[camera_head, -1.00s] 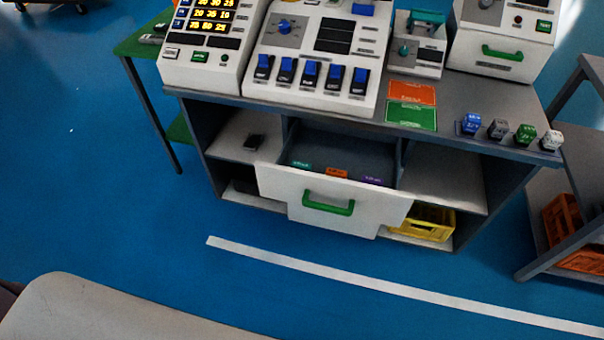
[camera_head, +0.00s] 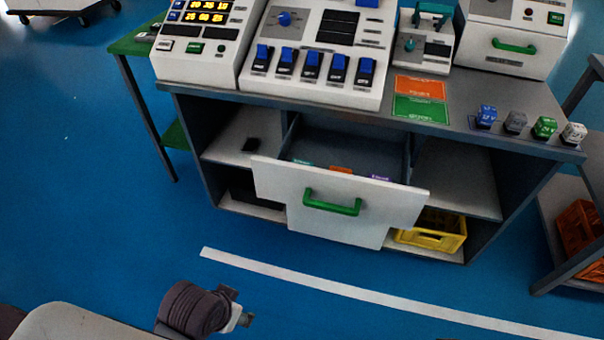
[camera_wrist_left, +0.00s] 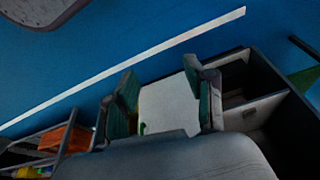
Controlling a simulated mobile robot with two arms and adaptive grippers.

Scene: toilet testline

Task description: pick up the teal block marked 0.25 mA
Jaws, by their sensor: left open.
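A teal block (camera_head: 302,162) shows only its top edge inside the open drawer, at the left, behind the white drawer front (camera_head: 270,190). Its marking is too small to read. My left gripper (camera_head: 245,319) is low in the head view, over the blue floor, in front of and well apart from the drawer. In the left wrist view my left gripper (camera_wrist_left: 165,100) shows two spread fingers with teal pads. The white drawer front (camera_wrist_left: 168,108) shows beyond the gap between them. I see nothing held. My right gripper is in neither view.
An orange block (camera_head: 341,169) and a purple block (camera_head: 379,177) lie beside the teal one. The drawer has a green handle (camera_head: 332,203). A yellow crate (camera_head: 432,231) sits on the lower shelf. Instruments and several small cubes stand on the bench. Floor in front is clear.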

